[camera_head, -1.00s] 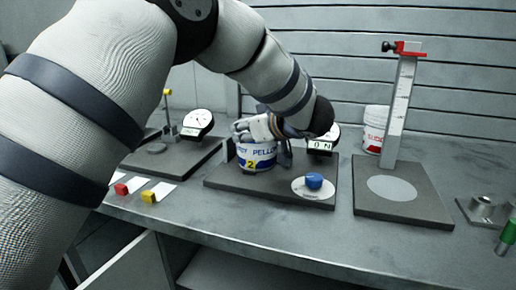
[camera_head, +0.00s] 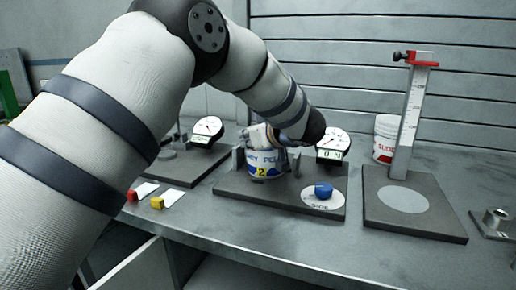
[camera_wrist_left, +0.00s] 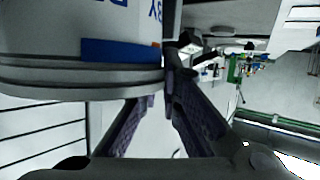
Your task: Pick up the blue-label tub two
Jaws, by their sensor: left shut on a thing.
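The blue-label tub two (camera_head: 264,164) is a white tub with a blue band and a yellow patch marked 2. It is upright over the dark base plate (camera_head: 232,194) in the middle of the bench; I cannot tell whether it touches the plate. My left gripper (camera_head: 264,136) is at the tub's top, shut on it, and partly hides its rim. In the left wrist view the tub (camera_wrist_left: 80,30) fills the upper left, with the gripper's two fingers (camera_wrist_left: 158,95) at its edge. My right gripper is out of view.
The plate carries a round gauge (camera_head: 333,145) and a blue knob (camera_head: 323,190). A red-lettered tub (camera_head: 386,138) stands behind a ruled post (camera_head: 408,120) on the right plate (camera_head: 440,222). Another gauge (camera_head: 207,130) stands left.

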